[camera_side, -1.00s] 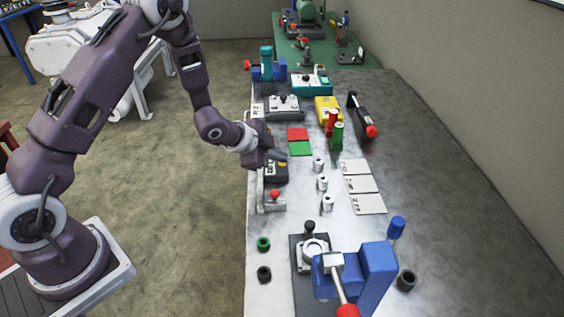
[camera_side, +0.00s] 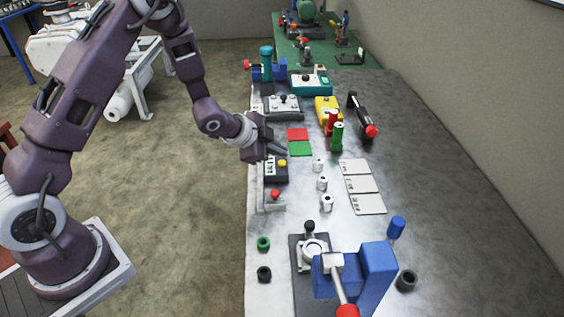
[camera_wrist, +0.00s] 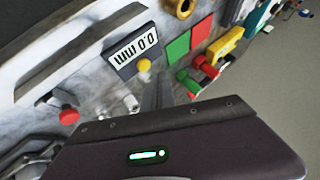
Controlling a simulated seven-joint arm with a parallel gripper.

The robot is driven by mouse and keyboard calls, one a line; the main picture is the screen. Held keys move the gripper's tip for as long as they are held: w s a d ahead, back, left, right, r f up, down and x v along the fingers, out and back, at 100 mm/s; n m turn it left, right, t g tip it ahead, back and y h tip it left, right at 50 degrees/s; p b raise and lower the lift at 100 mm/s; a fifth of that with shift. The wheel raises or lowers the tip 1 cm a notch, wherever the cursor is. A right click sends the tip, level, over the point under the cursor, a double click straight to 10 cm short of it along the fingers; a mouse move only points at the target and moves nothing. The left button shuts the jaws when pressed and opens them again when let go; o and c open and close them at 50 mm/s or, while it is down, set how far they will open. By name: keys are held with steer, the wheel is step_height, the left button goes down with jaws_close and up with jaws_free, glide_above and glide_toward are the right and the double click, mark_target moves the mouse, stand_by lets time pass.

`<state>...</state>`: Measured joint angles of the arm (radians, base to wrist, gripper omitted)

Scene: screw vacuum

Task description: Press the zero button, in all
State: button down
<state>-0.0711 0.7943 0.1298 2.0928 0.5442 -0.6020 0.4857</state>
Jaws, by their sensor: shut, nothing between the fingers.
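A dark digital gauge (camera_side: 275,173) lies along the left edge of the bench, with a round yellow button (camera_side: 282,163) on it. In the wrist view the gauge's white display (camera_wrist: 136,48) appears upside down and seems to read 0.0 mm. The yellow button (camera_wrist: 144,65) shows there just below the display. My gripper (camera_side: 282,150) is shut and empty, just beyond the gauge in the side view. In the wrist view its fingers (camera_wrist: 157,92) are close to the button but look apart from it. The exact gap cannot be told.
A red knob (camera_side: 275,194) stands on the gauge's stand, nearer the side camera. Green (camera_side: 300,148) and red (camera_side: 298,134) squares lie beyond. Several small metal cylinders (camera_side: 322,183) and white cards (camera_side: 361,186) are to the right. The bench's far right is clear.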

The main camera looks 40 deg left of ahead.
mark_target(279, 164)
steer(key=shift+r, duration=2.3)
steer(key=s+a+r+n+y, duration=0.25)
steer(key=s+r+n, duration=0.25)
steer(key=s+r, duration=0.7)
steer(key=s+d+r+n+g, duration=0.1)
steer(key=s+d+r+n, duration=0.2)
steer(key=s, duration=0.8)
steer(key=s+d+r+n+g+h, duration=0.1)
steer(key=s+d+r+n+g, duration=0.1)
steer(key=s, duration=0.9)
steer(key=shift+s+d+r+n, duration=0.35)
steer(key=shift+d+r+n, duration=0.05)
steer(key=shift+d, duration=0.05)
